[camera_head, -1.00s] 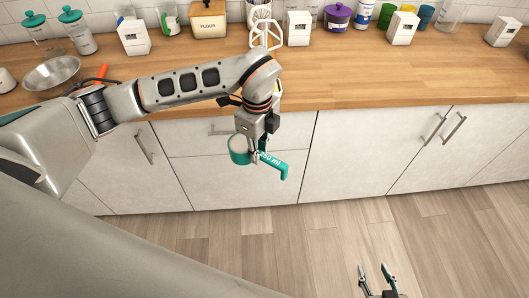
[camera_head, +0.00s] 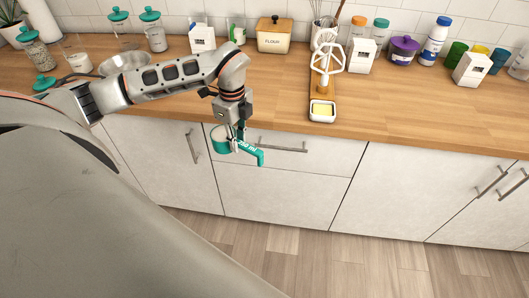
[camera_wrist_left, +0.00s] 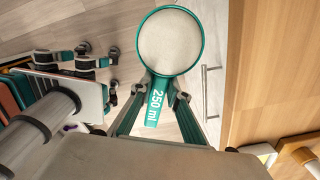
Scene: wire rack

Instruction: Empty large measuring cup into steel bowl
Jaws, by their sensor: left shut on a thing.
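A teal measuring cup (camera_head: 219,139) marked "250 ml" hangs in front of the drawers, below the counter's front edge. My left gripper (camera_head: 237,140) is shut on its handle. In the left wrist view the cup (camera_wrist_left: 170,41) is filled with a pale, fine substance up near the rim, and the fingers (camera_wrist_left: 160,100) close on the handle from both sides. The steel bowl (camera_head: 126,62) stands on the counter at the left, partly hidden behind my left arm. My right gripper does not show in the head view.
The wooden counter (camera_head: 270,95) has free room in the middle.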

